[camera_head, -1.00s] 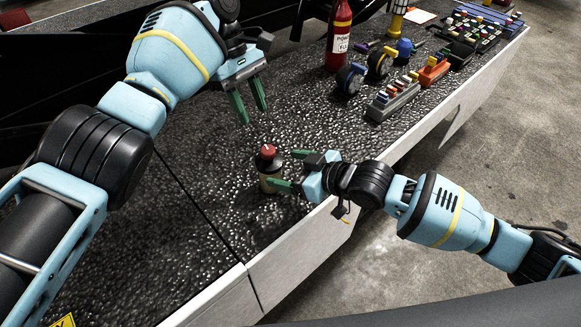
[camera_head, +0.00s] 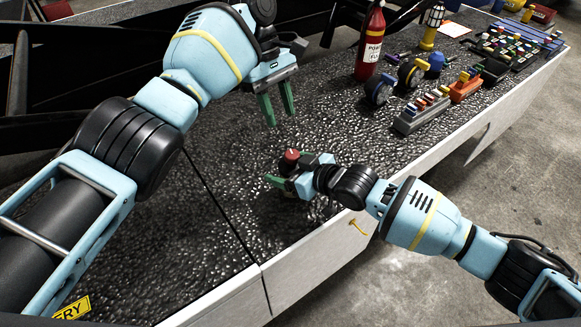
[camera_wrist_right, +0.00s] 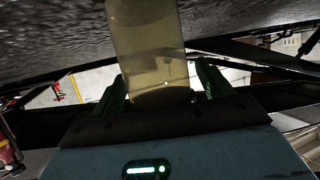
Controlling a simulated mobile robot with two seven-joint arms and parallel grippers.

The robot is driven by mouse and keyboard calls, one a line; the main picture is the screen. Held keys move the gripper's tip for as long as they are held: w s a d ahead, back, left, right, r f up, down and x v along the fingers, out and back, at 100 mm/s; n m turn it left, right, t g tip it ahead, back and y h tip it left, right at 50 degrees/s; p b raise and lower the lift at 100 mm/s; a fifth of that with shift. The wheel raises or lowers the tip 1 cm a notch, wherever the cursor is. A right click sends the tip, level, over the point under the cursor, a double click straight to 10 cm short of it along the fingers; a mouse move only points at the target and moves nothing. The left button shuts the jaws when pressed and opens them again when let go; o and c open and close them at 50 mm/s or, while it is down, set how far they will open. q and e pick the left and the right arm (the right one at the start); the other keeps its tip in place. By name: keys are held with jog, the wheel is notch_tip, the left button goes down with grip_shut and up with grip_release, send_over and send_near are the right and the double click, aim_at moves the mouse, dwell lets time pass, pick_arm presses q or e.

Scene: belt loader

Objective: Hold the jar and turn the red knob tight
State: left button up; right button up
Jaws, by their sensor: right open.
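A small jar with a red knob (camera_head: 291,155) on top stands on the dark bumpy surface (camera_head: 235,215) near its front edge. In the right wrist view the jar's tan body (camera_wrist_right: 148,50) lies between my right gripper's two fingers. My right gripper (camera_head: 287,170) is open around the jar, with a narrow gap showing beside the jar in the wrist view. It hides much of the jar's body in the head view. My left gripper (camera_head: 279,120) is open and empty, above and behind the knob, with its green fingers pointing down.
A red bottle (camera_head: 370,45) stands at the back. To the right are wheeled black parts (camera_head: 378,90), a grey block with coloured pegs (camera_head: 418,113), an orange block (camera_head: 465,88) and a blue item (camera_head: 434,64). The surface left of the jar is clear.

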aim_at(291, 154)
pick_arm(q)
jog(key=shift+o, duration=0.5)
pick_arm(e)
jog(key=c, duration=1.1)
pick_arm(q)
jog(key=n, duration=0.2)
jog(key=s+a+r+n+t+h, duration=0.1)
jog(key=n, duration=0.2)
jog(key=s+a+r+n+t, duration=0.1)
jog(key=n, duration=0.2)
jog(key=shift+s+a+h, duration=0.25)
jog(key=shift+h, duration=0.15)
jog(key=x, duration=1.2)
jog(key=shift+w, duration=0.25)
jog(key=c, duration=0.7)
